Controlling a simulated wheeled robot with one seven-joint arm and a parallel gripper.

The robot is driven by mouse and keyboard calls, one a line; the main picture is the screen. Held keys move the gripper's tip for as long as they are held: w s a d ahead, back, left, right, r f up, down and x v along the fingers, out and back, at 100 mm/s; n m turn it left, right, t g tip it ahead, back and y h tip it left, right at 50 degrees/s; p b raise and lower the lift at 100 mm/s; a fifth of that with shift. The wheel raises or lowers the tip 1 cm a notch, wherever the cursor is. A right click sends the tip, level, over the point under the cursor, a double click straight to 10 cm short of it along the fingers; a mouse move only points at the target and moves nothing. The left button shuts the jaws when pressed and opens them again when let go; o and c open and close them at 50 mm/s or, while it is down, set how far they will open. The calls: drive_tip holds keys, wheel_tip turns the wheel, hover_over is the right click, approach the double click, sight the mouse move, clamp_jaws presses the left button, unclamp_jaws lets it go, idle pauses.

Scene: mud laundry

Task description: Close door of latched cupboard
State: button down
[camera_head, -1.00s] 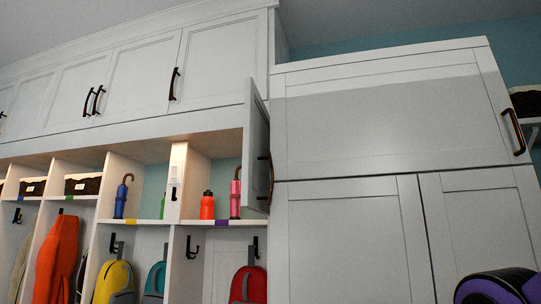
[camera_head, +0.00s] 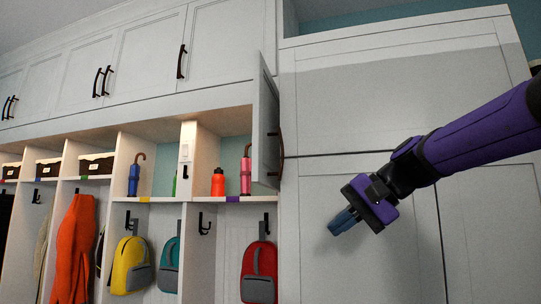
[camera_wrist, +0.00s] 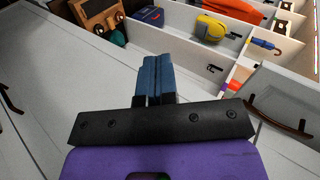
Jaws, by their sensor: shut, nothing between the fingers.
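The latched cupboard door (camera_head: 264,128) stands open beside the tall white cabinet, seen nearly edge-on at the right end of the cubby row. Its dark handle (camera_head: 281,147) is on the side facing right. In the wrist view the door (camera_wrist: 285,95) and its curved handle (camera_wrist: 277,117) are at the right. My gripper (camera_head: 342,222) is in front of the tall cabinet, right of and lower than the door, apart from it. Its blue fingers (camera_wrist: 153,77) are together with nothing between them.
The tall cabinet front (camera_head: 390,105) fills the right side behind my arm. Closed upper cupboards (camera_head: 222,45) run along the top left.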

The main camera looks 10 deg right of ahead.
sight(261, 155)
drive_tip(key=w+d+r+t+y, duration=0.1)
drive_tip(key=w+d+r+y, duration=0.1)
drive_tip(key=w+r+y, duration=0.35)
drive_tip(key=w+d+r+t+y, duration=0.1)
drive_tip(key=w+r+y, duration=0.1)
drive_tip(key=w+r, duration=0.7)
drive_tip(key=shift+m, duration=0.3)
drive_tip(key=x, duration=0.4)
drive_tip(key=s+r+x, duration=0.1)
drive_tip(key=x, duration=0.3)
drive_tip(key=r+x, duration=0.1)
drive_tip(key=x, duration=0.3)
drive_tip(key=shift+s+a, duration=0.1)
drive_tip(key=shift+a, duration=0.55)
